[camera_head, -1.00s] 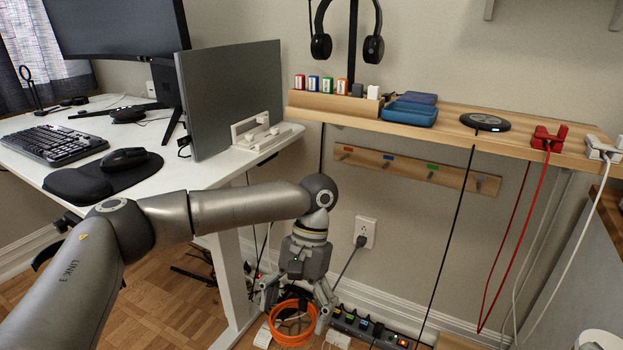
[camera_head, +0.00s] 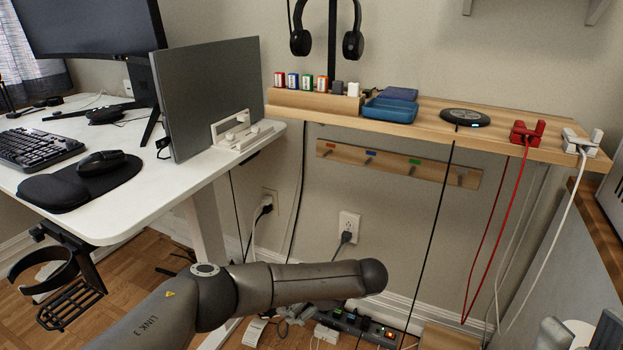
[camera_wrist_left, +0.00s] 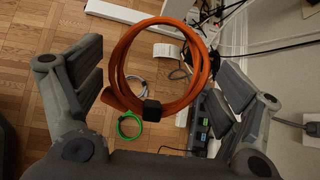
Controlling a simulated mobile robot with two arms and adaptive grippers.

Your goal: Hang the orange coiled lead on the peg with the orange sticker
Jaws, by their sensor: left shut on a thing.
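The orange coiled lead (camera_wrist_left: 122,72), with a black tie, is in the left wrist view, between the two fingers of my left gripper (camera_wrist_left: 160,85). The gripper is shut on it. In the head view, my arm hides the lead and most of that gripper, low by the wall. The wooden peg rail (camera_head: 440,172) is on the wall under the shelf. Its leftmost peg has an orange-red sticker (camera_head: 330,145); blue and green stickers follow to the right. The pegs look bare. My right gripper (camera_head: 582,335) shows at the bottom right edge, its fingers apart.
The wooden shelf (camera_head: 400,128) juts out above the rail. Black, red (camera_head: 497,225) and white cables hang from it on the right. The white desk (camera_head: 130,210) stands left. A power strip (camera_head: 360,325) lies on the floor. A green coil (camera_wrist_left: 130,127) lies below the lead.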

